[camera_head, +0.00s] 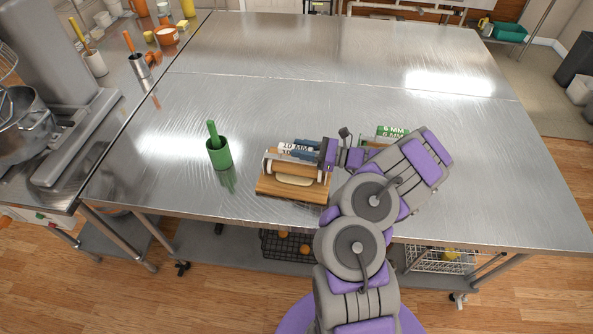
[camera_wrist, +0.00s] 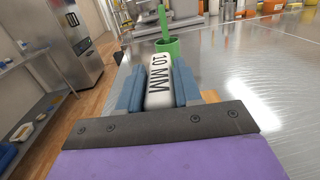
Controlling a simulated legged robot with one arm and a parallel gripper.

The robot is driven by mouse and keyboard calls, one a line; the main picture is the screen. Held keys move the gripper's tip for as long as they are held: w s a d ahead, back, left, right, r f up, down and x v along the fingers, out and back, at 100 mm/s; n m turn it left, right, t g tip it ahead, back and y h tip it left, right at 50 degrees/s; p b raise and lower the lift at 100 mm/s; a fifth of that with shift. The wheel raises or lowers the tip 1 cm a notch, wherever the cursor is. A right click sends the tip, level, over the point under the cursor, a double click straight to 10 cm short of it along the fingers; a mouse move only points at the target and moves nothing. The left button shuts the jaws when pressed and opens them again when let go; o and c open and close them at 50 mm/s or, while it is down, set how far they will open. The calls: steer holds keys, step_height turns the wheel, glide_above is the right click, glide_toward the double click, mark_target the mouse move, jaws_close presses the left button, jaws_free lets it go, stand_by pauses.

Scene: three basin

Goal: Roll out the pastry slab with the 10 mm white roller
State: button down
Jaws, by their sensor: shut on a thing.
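The white roller's handle, marked 10 MM (camera_head: 297,147), is between the blue fingers of my gripper (camera_head: 306,148). The handle also shows in the wrist view (camera_wrist: 158,84), with a finger of my gripper (camera_wrist: 158,90) on each side. The wooden roller body (camera_head: 293,166) sits below the handle, over the wooden board (camera_head: 266,188). The pale pastry slab (camera_head: 294,181) shows at the roller's near side on the board; the rest of it is hidden. I cannot tell whether the roller touches the slab.
A green cup (camera_head: 219,156) with a green tool stands left of the board. A green 6 MM roller (camera_head: 391,131) stands to the right, partly hidden by my arm. The steel table (camera_head: 300,80) is clear toward the back. A mixer (camera_head: 60,100) stands at the far left.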

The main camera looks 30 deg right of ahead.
steer(key=shift+s+a+r+p, duration=0.1)
steer(key=shift+s+a+p, duration=0.6)
steer(key=shift+s+a, duration=0.3)
steer(key=shift+s+d, duration=0.1)
stand_by(0.8)
steer(key=shift+f, duration=0.2)
steer(key=shift+w+d+f+b, duration=0.1)
steer(key=shift+w+d+b, duration=0.4)
steer(key=shift+w+b, duration=0.15)
steer(key=shift+w+d, duration=0.2)
steer(key=shift+w, duration=0.05)
